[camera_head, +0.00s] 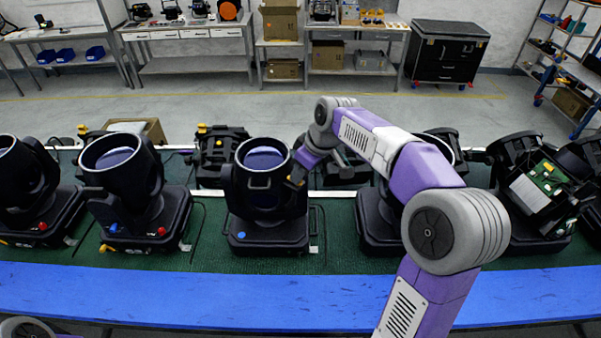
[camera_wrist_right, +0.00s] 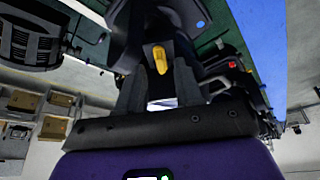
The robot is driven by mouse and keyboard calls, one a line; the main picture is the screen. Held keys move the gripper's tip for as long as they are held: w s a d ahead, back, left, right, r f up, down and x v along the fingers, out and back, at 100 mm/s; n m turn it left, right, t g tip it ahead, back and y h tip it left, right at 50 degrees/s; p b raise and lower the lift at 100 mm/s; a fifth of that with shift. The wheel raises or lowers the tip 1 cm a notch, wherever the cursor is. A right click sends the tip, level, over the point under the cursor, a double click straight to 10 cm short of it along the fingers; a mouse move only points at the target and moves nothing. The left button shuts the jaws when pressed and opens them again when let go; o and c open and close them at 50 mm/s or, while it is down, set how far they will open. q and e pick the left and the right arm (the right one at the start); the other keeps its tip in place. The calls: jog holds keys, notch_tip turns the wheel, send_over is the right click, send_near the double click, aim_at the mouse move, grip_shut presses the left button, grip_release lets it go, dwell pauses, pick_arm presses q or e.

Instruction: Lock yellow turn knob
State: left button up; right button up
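The yellow turn knob (camera_wrist_right: 159,59) shows in the right wrist view on the black body of a par can (camera_wrist_right: 150,22). My right gripper (camera_wrist_right: 160,70) is open, with one dark finger on each side of the knob's lower end in that picture. I see a gap on both sides, and I cannot tell how deep the knob sits between the fingers. In the head view my right gripper (camera_head: 296,178) is at the right side of the middle par can (camera_head: 265,195), which stands upright. The knob is not clear there. My left gripper is out of view.
More par cans stand left (camera_head: 120,165) and right (camera_head: 535,195) along the green mat (camera_head: 215,225). A blue strip (camera_head: 180,295) runs along the front edge. Workbenches (camera_head: 190,60) and a black cabinet (camera_head: 445,55) stand at the back, with open floor between.

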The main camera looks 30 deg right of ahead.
jog(key=a+v, duration=0.1)
jog(key=v, duration=0.5)
jog(key=shift+d, duration=0.5)
jog(key=shift+s, duration=0.1)
